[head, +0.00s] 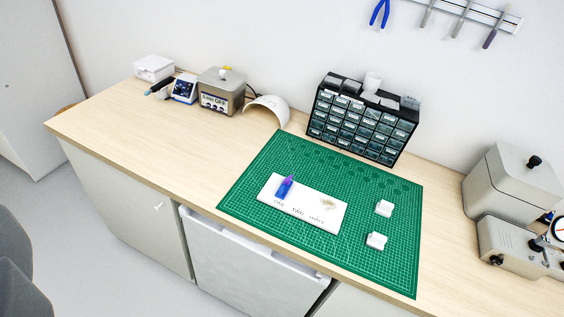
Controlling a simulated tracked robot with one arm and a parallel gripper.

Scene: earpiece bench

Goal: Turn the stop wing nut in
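No wing nut can be made out clearly at this distance. A white board (302,211) with small dark lettering lies on the green cutting mat (262,184). A blue and purple piece (285,188) is on the board's left part. A small pale tan item (328,204) is on its right part, too small to identify. Two small white blocks lie on the mat to the right, one farther back (384,208) and one nearer (376,241). My gripper is not in view.
Behind the mat stands a black drawer cabinet (361,119). To its left are a white curved shell (268,109), a metal box (221,91) and a small blue-fronted station (185,89). Grey machines (513,190) stand at right. The bench's front left (150,125) is bare.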

